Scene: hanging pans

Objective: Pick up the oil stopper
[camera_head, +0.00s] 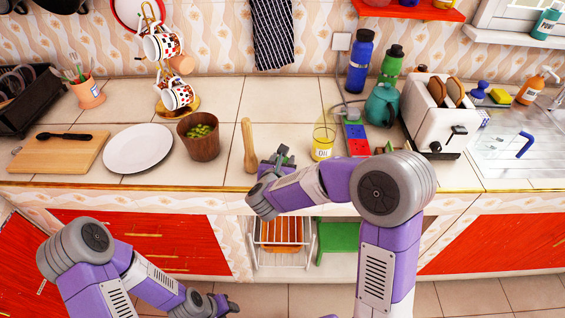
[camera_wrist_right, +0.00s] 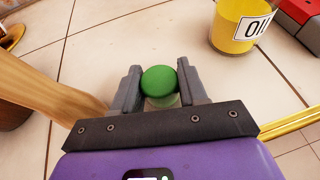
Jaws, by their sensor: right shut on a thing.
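The oil stopper (camera_wrist_right: 159,81) has a round green top and shows between the two fingers of my right gripper (camera_wrist_right: 158,90) in the right wrist view. The gripper is shut on it, low over the tiled counter near its front edge. In the head view my right gripper (camera_head: 279,160) is between the wooden pestle and the yellow oil bottle (camera_head: 323,143). The oil bottle, labelled "OIL", also shows at the top right of the wrist view (camera_wrist_right: 232,28). My left gripper (camera_head: 222,306) is low in front of the cabinets; its fingers are too small to read.
The wooden pestle (camera_head: 249,147) stands close left of my right gripper, beside a wooden cup of olives (camera_head: 199,136). A white plate (camera_head: 137,148) and cutting board (camera_head: 59,153) lie further left. A white toaster (camera_head: 437,112) stands right. Bare tiles lie behind the gripper.

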